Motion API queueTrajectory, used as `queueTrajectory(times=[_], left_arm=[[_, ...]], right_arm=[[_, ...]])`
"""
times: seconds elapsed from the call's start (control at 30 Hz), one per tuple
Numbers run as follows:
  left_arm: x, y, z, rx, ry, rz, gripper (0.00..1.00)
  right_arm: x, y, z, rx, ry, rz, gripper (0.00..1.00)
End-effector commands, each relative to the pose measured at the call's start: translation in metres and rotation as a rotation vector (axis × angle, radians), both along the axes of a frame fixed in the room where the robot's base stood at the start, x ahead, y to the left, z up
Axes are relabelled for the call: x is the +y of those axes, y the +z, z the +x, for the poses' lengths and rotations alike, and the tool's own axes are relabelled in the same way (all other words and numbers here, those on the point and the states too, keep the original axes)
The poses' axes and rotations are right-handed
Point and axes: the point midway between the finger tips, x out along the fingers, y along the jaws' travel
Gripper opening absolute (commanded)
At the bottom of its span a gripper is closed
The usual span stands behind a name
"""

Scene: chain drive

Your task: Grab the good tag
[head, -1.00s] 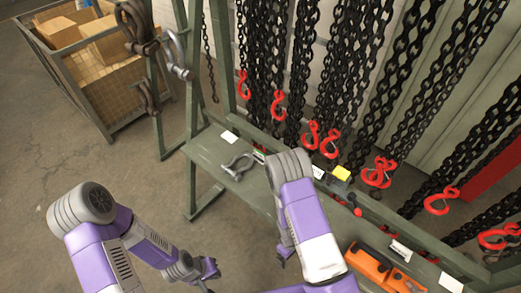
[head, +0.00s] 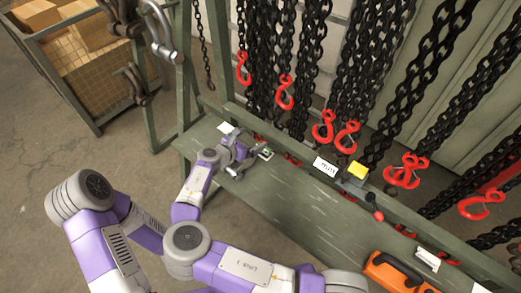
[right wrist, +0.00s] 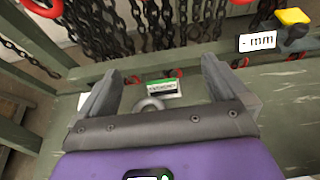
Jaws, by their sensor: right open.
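A small white tag with a green stripe (head: 266,153) lies on the green bench near its back edge. In the right wrist view the tag (right wrist: 160,87) shows between my two fingers, with dark print below the stripe. My right gripper (head: 246,152) is open and low over the bench, just left of the tag. It also shows in the right wrist view (right wrist: 163,82), with nothing clasped. A grey metal shackle (right wrist: 150,103) lies between the fingers, in front of the tag, and is partly hidden by the gripper. My left gripper is hidden.
Black chains with red hooks (head: 347,136) hang behind the bench (head: 300,205). A white label (head: 325,167) and a yellow-topped device (head: 357,171) stand to the right. An orange tool (head: 395,272) lies farther right. A white card (head: 226,128) lies left. The bench middle is clear.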

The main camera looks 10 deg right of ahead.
Motion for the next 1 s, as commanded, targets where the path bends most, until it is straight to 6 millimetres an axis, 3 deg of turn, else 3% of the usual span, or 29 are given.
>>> queueTrajectory(times=[0.03,0.1,0.3,0.57,1.0], left_arm=[[0.0,-0.03,0.0,0.0,0.001,0.0,0.0],[0.0,-0.051,0.0,0.0,0.001,0.0,0.0],[0.0,-0.098,0.001,-0.001,0.001,0.0,0.0],[0.0,-0.118,0.001,-0.001,0.0,0.0,0.0],[0.0,-0.138,0.001,-0.001,0.0,0.0,0.0]], right_arm=[[0.0,-0.03,0.0,0.001,0.001,-0.002,1.0],[0.0,-0.051,0.0,0.001,0.002,-0.002,1.0],[0.0,-0.098,0.001,0.0,0.001,0.0,1.0],[-0.002,-0.119,0.002,0.0,0.0,0.0,1.0],[-0.038,-0.144,0.036,0.001,-0.002,0.0,1.0]])
